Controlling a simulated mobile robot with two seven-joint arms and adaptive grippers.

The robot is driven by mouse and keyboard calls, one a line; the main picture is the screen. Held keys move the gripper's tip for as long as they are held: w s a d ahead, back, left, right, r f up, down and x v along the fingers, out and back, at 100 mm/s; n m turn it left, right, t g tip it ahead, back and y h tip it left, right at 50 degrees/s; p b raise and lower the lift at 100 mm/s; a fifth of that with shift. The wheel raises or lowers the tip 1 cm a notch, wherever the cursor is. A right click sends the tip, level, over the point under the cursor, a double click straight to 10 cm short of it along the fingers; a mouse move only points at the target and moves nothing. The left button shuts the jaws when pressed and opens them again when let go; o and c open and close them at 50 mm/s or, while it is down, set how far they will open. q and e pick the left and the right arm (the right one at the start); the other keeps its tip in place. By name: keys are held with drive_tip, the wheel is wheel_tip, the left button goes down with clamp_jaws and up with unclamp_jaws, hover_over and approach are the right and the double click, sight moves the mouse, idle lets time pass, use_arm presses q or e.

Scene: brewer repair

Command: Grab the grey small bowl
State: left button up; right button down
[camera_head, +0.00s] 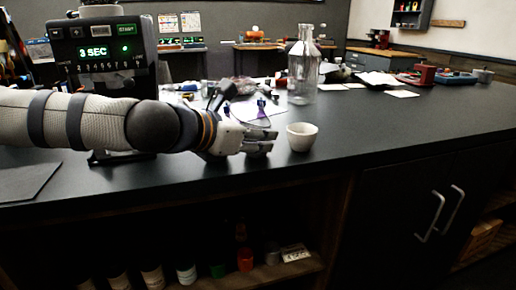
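The small bowl (301,137) is pale grey, nearly white, and stands upright near the front edge of the black counter, right of the middle of the head view. My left arm comes in from the left, low over the counter. My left gripper (254,128) is just left of the bowl, its light grey fingers pointing towards it. A dark finger stands up and apart from these, so the gripper looks open, with nothing visible in it. A small gap shows between the fingertips and the bowl. My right gripper is not in view.
A clear glass bottle (303,68) stands behind the bowl. A black machine with a green display (97,52) stands behind my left arm. Small clutter lies behind the gripper. The counter (400,125) right of the bowl is clear.

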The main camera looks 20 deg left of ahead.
use_arm(q)
drive_tip(key=x, duration=0.3)
drive_tip(key=shift+w+d+f, duration=0.15)
drive_tip(key=shift+w+f, duration=0.05)
drive_tip(key=shift+f, duration=0.2)
drive_tip(key=shift+r, duration=0.1)
clamp_jaws()
